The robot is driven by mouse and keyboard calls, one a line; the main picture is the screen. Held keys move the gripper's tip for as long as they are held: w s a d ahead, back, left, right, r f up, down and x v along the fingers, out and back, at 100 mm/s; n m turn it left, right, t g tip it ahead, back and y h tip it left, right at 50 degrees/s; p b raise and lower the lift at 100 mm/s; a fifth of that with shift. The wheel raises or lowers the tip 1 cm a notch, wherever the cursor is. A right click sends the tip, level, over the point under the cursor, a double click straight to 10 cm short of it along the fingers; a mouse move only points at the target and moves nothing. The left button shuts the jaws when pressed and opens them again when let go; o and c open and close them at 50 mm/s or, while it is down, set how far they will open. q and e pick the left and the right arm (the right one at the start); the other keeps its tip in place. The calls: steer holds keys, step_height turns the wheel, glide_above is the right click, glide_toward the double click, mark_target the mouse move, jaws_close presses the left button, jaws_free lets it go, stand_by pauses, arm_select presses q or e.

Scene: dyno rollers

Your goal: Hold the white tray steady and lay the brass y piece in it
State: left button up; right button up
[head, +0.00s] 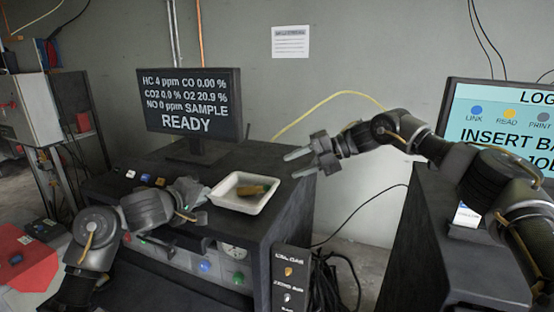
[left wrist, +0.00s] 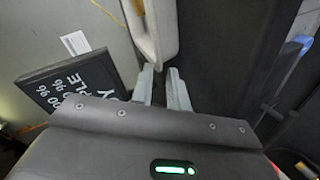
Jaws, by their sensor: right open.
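The white tray (head: 232,204) sits on top of the dark cabinet. The brass y piece (head: 252,190) lies inside the tray, toward its right side. My left gripper (head: 205,196) is at the tray's left edge, and its fingers (left wrist: 160,88) look closed about the tray's wall (left wrist: 158,40) in the left wrist view. Its fingertips are partly hidden there by the tray. My right gripper (head: 298,164) is open and empty, above and to the right of the tray, apart from the brass piece.
A monitor (head: 190,105) reading READY stands behind the tray on the cabinet top (head: 285,185). A second screen (head: 505,130) is at the right, on another dark cabinet. A red box (head: 25,262) is at the lower left. A yellow cable (head: 320,107) runs along the wall.

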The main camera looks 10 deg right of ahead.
arm_select(q)
steer(key=o, duration=0.4)
steer(key=shift+v, duration=5.95)
